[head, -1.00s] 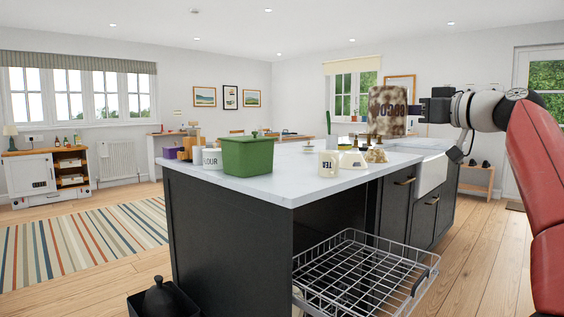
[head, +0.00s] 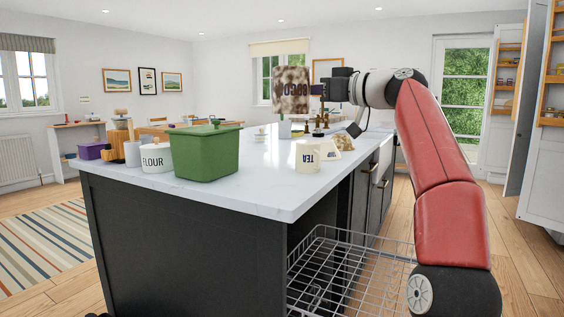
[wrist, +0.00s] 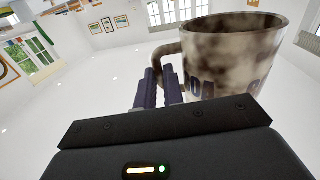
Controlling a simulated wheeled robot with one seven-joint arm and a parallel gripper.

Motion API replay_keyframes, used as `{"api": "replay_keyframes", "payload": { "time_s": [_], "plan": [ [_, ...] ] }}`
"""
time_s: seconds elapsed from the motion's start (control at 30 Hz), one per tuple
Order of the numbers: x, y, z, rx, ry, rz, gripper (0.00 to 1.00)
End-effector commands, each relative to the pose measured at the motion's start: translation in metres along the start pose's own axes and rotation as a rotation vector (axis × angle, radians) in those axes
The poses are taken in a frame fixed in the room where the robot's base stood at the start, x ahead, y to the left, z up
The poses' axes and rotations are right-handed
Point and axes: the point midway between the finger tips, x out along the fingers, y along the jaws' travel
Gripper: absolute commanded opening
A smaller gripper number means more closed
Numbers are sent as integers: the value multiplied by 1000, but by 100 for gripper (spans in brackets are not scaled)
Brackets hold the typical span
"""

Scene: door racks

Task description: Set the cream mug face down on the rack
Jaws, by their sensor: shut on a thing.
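My gripper (head: 326,90) is shut on the handle of a mottled cream-and-brown mug (head: 291,90) with dark lettering. In the head view the mug is held up in front of the far wall, bottom up, with its lettering upside down. In the wrist view the fingers (wrist: 160,86) are at the handle of the mug (wrist: 232,55), left of its body. A plain cream mug-like vessel (head: 308,160) marked TEA stands on the island top, its lettering seemingly upside down. A wire pull-out rack (head: 345,262) juts from the island, low down and empty as far as I see.
The white island top (head: 250,192) carries a green bin (head: 205,155), a FLOUR jar (head: 157,159) and several small items near the TEA vessel. Shelved pantry doors (head: 545,120) stand open at the right. Wooden floor is clear between island and doors.

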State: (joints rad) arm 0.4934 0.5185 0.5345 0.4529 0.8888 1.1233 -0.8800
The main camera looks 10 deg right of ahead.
Motion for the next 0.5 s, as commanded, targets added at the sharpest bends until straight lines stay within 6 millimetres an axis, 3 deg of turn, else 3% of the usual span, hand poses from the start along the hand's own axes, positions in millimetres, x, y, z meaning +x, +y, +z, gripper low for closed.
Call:
{"api": "replay_keyframes", "payload": {
  "time_s": [0.23, 0.5],
  "plan": [
    [0, 0, 8, 0, 1, 0, 0],
    [-1, -3, 74, 2, -1, 1, 0]
  ]
}}
